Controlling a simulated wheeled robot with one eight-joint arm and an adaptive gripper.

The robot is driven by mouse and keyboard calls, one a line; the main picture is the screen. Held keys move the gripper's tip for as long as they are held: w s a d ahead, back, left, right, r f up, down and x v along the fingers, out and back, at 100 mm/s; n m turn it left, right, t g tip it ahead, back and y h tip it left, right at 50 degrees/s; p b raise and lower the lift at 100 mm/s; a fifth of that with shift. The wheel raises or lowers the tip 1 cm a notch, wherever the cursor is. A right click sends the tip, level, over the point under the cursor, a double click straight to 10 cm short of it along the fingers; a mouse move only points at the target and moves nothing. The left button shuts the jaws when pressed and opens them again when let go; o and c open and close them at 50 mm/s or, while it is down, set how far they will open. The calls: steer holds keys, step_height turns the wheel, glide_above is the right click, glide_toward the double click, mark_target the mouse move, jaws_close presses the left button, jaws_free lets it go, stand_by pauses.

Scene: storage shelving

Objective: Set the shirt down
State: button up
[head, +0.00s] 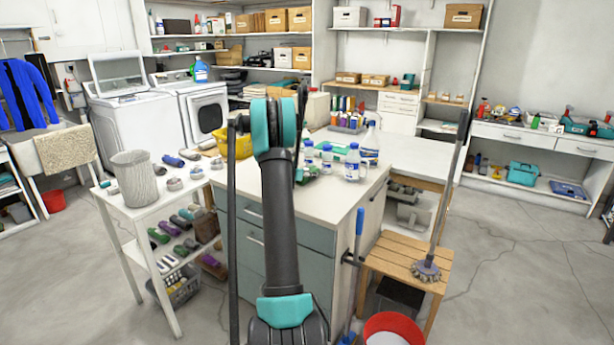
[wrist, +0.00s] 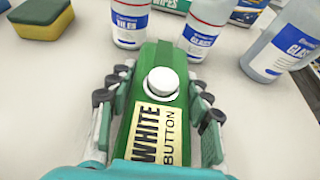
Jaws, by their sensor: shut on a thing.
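My gripper (wrist: 160,80) is shut on a green item (wrist: 148,113) with a round white cap or button and a label reading "WHITE BUTTON". Its fingers press on both sides of it. The item is just above or on a pale work surface; I cannot tell whether it touches. In the head view my arm mostly hides the gripper, which is over the white-topped counter (head: 262,189) beside the bottles. I see no shirt in the gripper. A blue long-sleeved garment (head: 25,93) hangs at the far left of the head view.
Labelled bottles (wrist: 206,28) (wrist: 130,22) stand just beyond the item, with a larger bottle (wrist: 284,42) to the right. A yellow and green sponge (wrist: 40,15) lies at upper left. Bare surface lies left of the gripper.

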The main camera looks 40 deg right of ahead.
step_height(320, 180, up, 20)
stand_by(0.4)
steer(key=w+a+f+n+t+y, duration=0.1)
steer(key=a+f+n+t, duration=0.15)
steer(key=a, duration=0.65)
steer(key=w+a+f+n+t+y, duration=0.1)
steer(key=a+f, duration=0.3)
steer(key=a, duration=0.5)
steer(key=w+a+f+n+t+y, duration=0.1)
steer(key=a+f+n, duration=0.15)
steer(key=a, duration=0.65)
steer(key=s+a+f+n+t+y, duration=0.1)
steer(key=s+a+f+y, duration=0.1)
steer(key=a, duration=0.6)
steer(key=s+a+f+n+t+y, duration=0.1)
steer(key=s+a, duration=0.3)
steer(key=a, duration=0.5)
steer(key=s+a+f+n+t+y, duration=0.1)
steer(key=s+a+f+n+y, duration=0.1)
steer(key=a, duration=0.6)
steer(key=shift+s+a+f+y, duration=0.3)
steer(key=shift+s+f, duration=0.35)
steer(key=shift+s, duration=0.35)
